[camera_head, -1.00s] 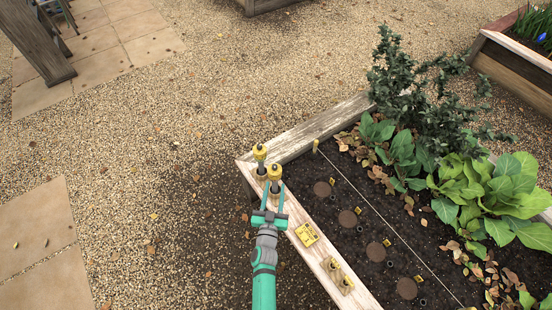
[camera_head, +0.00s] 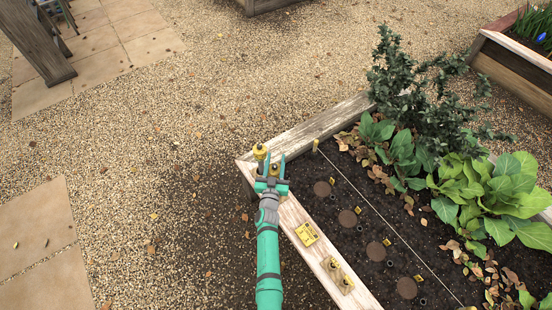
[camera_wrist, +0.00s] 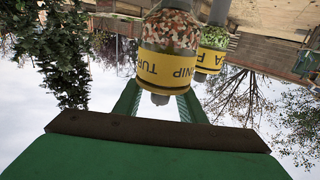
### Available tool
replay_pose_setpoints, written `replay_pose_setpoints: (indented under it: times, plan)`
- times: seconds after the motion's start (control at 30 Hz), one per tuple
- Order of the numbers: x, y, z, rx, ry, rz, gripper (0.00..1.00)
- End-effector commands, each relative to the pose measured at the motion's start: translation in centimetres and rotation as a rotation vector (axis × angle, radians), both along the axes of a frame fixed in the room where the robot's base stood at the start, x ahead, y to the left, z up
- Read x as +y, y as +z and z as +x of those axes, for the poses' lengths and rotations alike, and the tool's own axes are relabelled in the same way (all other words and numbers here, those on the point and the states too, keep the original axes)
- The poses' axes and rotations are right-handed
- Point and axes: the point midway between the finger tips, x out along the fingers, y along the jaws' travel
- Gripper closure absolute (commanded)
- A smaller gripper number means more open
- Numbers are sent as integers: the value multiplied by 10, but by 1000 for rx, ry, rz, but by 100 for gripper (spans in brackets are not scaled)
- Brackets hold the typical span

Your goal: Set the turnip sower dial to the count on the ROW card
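The turnip sower shows in the wrist view as a clear jar of mixed seeds with a yellow TURNIP label (camera_wrist: 168,68). It appears upside down there. My gripper (camera_head: 271,160) is open at the bed's left corner, its two green fingers apart; they also show in the wrist view (camera_wrist: 159,103), one on each side of the sower's narrow end, with no clear contact. A second sower (camera_head: 259,152) stands just behind; its green contents and partly hidden yellow label show in the wrist view (camera_wrist: 211,58). A yellow card (camera_head: 307,234) lies on the bed's rim; its writing is too small to read. The dial count cannot be read.
The weathered wooden rim (camera_head: 300,139) borders dark soil with several round brown discs, small yellow markers and a taut string. Two yellow-topped pieces (camera_head: 340,274) stand on the near rim. Leafy plants (camera_head: 500,195) fill the right side.

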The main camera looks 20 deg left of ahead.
Motion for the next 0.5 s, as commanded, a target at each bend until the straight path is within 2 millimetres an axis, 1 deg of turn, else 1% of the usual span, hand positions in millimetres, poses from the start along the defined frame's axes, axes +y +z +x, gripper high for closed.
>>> replay_pose_setpoints:
  times: [0.03, 0.13, 0.47, 0.5]
  plan:
    - [1, 0, 4, 0, 0, 0, 63]
    - [2, 0, 9, 0, 1, 1, 63]
    - [3, 0, 11, 1, 1, 1, 63]
    - [3, 0, 11, 0, 1, 1, 70]
